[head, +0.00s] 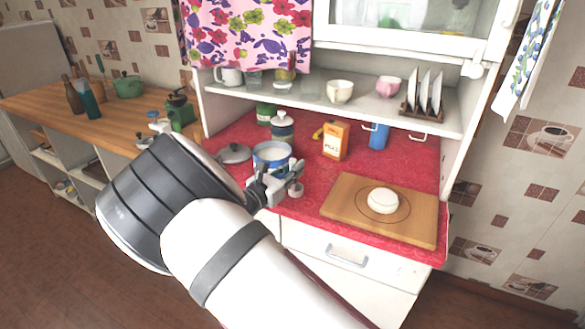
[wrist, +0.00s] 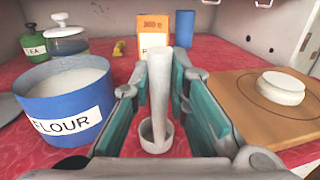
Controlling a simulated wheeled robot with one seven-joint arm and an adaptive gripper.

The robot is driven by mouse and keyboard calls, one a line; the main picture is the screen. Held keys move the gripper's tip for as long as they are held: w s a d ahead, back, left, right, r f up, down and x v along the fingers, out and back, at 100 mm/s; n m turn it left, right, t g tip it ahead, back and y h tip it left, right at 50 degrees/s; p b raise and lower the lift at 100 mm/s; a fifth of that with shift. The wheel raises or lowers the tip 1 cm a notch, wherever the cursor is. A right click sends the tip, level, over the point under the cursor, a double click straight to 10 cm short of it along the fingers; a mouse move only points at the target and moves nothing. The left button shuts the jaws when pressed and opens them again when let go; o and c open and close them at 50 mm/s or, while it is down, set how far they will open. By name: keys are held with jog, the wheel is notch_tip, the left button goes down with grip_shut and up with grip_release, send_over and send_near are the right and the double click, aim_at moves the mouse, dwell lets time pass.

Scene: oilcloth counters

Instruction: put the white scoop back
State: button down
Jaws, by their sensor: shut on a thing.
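The white scoop (wrist: 158,90) stands upright between the teal pads of my gripper (wrist: 160,105) in the wrist view, handle up and round cup (wrist: 157,137) down. My gripper is shut on its handle. In the head view, my gripper (head: 272,183) is over the front of the red counter, just right of the blue flour tin, with the scoop's cup (head: 296,190) showing beside it. I cannot tell whether the cup touches the cloth. The open flour tin (head: 272,163) also shows at left in the wrist view (wrist: 65,108), filled with white flour.
A wooden board (head: 345,207) with a white round lump (head: 382,200) lies to the right. A grey lid (head: 234,153) lies left of the tin. Red cloth is bare between tin and board.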

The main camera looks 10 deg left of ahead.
jog(key=c, duration=1.5)
grip_release()
jog(key=shift+c, duration=0.2)
jog(key=shift+s+a+r, duration=0.1)
jog(key=shift+s+r, duration=0.05)
jog(key=v, duration=1.1)
jog(key=shift+s+a+b, duration=0.2)
jog(key=shift+s+b, duration=0.15)
